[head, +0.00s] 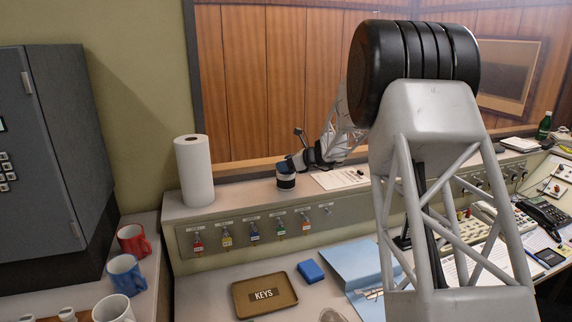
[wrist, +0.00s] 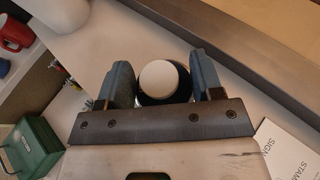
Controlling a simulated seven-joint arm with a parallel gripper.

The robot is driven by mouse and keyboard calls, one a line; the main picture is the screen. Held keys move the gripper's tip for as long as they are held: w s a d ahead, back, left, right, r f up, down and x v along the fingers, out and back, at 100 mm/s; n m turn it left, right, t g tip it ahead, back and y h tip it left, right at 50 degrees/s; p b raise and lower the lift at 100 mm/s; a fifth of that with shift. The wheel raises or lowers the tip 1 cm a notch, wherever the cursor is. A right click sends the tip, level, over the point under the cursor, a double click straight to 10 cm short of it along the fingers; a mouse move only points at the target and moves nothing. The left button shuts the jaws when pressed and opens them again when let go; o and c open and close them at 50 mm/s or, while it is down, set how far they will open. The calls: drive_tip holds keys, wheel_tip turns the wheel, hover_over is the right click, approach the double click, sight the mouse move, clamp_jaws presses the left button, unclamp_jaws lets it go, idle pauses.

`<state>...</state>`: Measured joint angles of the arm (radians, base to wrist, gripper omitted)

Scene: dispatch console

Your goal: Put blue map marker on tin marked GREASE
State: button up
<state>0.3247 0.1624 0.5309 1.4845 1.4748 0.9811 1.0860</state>
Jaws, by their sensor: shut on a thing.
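The label is too small to read. In the wrist view, my gripper (wrist: 163,88) is shut on a round piece with a pale top, apparently the map marker (wrist: 158,76). A dark round shape shows around and beneath it. No blue of the marker can be made out between the blue-grey fingers. I cannot tell whether it touches the tin.
A paper roll (head: 194,170) stands left on the ledge, and a printed sheet (head: 339,178) lies right of the tin. Key hooks (head: 254,230) line the ledge's front. A KEYS tray (head: 265,296) and blue box (head: 311,271) are below. A green case (wrist: 32,147) shows in the wrist view.

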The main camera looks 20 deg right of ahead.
drive_tip(key=shift+f, duration=0.1)
drive_tip(key=o, duration=0.9)
drive_tip(key=shift+o, duration=0.2)
drive_tip(key=v, duration=1.2)
drive_tip(key=shift+a, duration=0.1)
